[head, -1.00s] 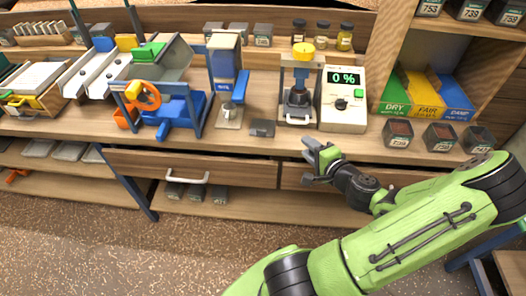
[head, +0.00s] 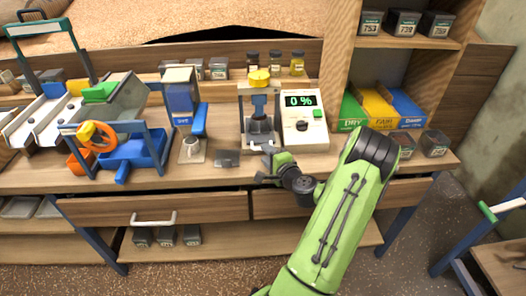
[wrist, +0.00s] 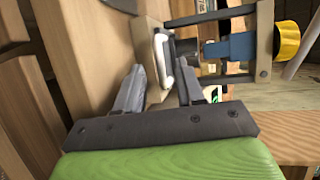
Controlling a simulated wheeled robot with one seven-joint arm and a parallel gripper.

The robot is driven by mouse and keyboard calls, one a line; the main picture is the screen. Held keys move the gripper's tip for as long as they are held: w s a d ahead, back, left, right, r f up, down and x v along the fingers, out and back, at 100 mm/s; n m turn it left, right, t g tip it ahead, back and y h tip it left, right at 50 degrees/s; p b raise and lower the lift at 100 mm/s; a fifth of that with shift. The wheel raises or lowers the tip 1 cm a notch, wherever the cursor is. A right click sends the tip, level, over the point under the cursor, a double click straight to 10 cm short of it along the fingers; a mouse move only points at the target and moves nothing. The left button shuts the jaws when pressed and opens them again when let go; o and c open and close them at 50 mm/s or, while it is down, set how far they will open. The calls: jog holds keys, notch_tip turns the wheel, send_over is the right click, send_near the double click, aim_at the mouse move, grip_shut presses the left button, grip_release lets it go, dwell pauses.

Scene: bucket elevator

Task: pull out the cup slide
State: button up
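The tester (head: 246,105) with a yellow knob (head: 259,78) stands on the bench. Its cup slide, with a pale bar handle, is low at its front, partly behind my gripper in the head view. In the wrist view the slide's front (wrist: 142,52) and white handle (wrist: 163,60) show just beyond the fingers. My gripper (head: 268,166) is at the bench's front edge, just before the tester. In the wrist view my gripper (wrist: 160,78) is open, with the handle lined up between its fingertips. I cannot tell whether either finger touches it.
A meter box reading 0 % (head: 302,120) stands right of the tester. A small grey block (head: 227,158) lies to its left. A blue dispenser (head: 181,100) stands further left. Drawers (head: 160,210) run below the bench top.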

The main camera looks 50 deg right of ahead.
jog(key=x, duration=0.3)
jog(key=shift+w+d, duration=0.1)
jog(key=shift+w, duration=0.1)
jog(key=shift+c, duration=0.3)
grip_shut()
jog(key=shift+f, duration=0.1)
